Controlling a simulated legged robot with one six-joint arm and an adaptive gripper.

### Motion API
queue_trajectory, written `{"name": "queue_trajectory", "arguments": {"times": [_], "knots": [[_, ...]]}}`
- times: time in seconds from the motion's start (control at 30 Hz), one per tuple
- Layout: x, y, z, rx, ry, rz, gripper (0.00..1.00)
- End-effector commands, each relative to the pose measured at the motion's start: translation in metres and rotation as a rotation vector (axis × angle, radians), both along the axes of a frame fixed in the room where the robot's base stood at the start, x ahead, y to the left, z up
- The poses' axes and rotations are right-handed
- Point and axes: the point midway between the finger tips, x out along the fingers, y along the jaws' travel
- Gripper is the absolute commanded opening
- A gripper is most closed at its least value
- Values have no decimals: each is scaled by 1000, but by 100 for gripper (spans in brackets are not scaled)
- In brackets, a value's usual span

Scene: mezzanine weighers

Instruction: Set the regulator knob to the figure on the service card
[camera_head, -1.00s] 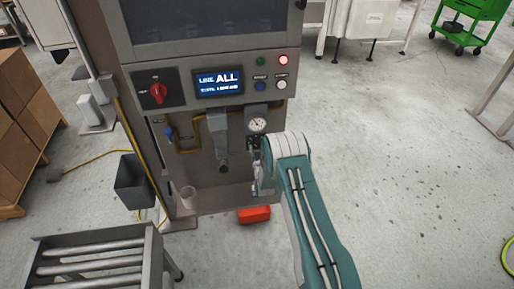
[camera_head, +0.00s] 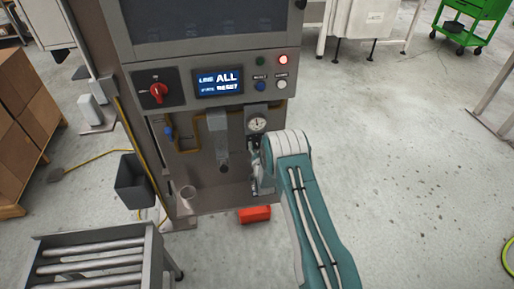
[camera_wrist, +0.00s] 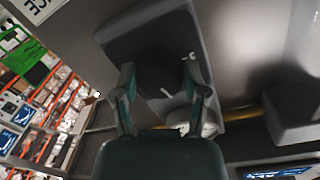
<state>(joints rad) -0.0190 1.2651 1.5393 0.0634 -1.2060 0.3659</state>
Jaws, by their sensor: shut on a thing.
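The pressure gauge (camera_head: 257,124), a small round white dial, sits on the lower front of the grey machine (camera_head: 200,185). Its needle is too small to read. The regulator is just below it, largely hidden behind my arm. In the wrist view my gripper (camera_wrist: 160,92) has its two fingers on either side of the dark regulator knob (camera_wrist: 150,50), which bears small white marks, and it is shut on it. A white card (camera_wrist: 37,8) at the upper left corner of the wrist view shows letters ending "ICE"; no figure is readable.
A screen (camera_head: 219,85) reads "LINE ALL" with "RESET" below. A red rotary switch (camera_head: 158,92) is to its left.

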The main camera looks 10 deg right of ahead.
Motion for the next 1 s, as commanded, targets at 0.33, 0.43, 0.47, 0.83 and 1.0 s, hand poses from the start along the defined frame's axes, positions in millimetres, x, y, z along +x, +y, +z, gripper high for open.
{"name": "queue_trajectory", "arguments": {"times": [0.33,0.43,0.47,0.83,1.0], "knots": [[2,1,4,165,-7,1,10],[2,1,4,186,-7,0,10],[2,0,4,191,-7,0,10],[2,0,4,203,-7,0,10],[2,0,4,203,-7,-1,92]]}}
